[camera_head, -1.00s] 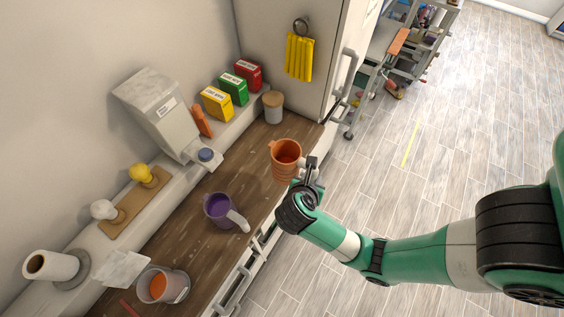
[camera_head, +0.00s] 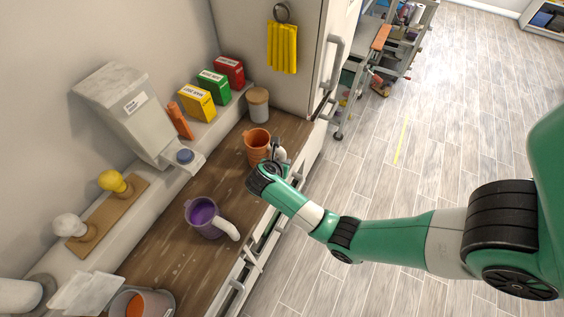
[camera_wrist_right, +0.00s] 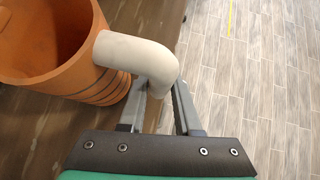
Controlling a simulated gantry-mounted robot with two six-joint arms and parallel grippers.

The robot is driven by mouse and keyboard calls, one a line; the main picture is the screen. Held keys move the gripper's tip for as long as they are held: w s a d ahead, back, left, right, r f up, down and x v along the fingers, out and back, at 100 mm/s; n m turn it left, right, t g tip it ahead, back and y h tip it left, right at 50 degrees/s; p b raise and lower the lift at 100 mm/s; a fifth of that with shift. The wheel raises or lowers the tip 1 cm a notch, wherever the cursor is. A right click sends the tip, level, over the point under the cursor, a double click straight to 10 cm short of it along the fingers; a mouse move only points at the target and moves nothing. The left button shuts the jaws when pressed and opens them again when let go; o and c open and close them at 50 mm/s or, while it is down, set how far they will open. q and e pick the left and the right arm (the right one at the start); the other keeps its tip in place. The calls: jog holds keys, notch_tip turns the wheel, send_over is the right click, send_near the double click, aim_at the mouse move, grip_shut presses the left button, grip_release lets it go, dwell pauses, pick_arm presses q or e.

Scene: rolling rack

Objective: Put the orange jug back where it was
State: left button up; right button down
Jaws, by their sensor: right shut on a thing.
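The orange jug (camera_head: 257,146) is upright over the wooden counter (camera_head: 180,255), near its front edge. I cannot tell whether its base touches the wood. My right gripper (camera_head: 277,156) is shut on the jug's pale handle, on the jug's right side. In the right wrist view, the orange jug (camera_wrist_right: 50,55) is at upper left, open and apparently empty. Its curved white handle (camera_wrist_right: 140,58) runs down between the two fingers of my right gripper (camera_wrist_right: 160,108). My left gripper is not in view.
A purple jug (camera_head: 203,214) with a white handle stands nearer on the counter. A lidded canister (camera_head: 258,106) stands behind the orange jug, before the fridge (camera_head: 305,90). A dispenser (camera_head: 135,115) and boxes (camera_head: 196,103) line the wall. An orange-filled container (camera_head: 140,305) is at bottom left.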

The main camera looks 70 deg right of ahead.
jog(key=shift+f, duration=0.25)
jog(key=shift+f, duration=0.1)
jog(key=c, duration=1.1)
grip_release()
jog(key=shift+f, duration=0.15)
jog(key=o, duration=0.5)
jog(key=shift+r, duration=0.35)
jog(key=v, duration=1.2)
jog(key=shift+p, duration=0.4)
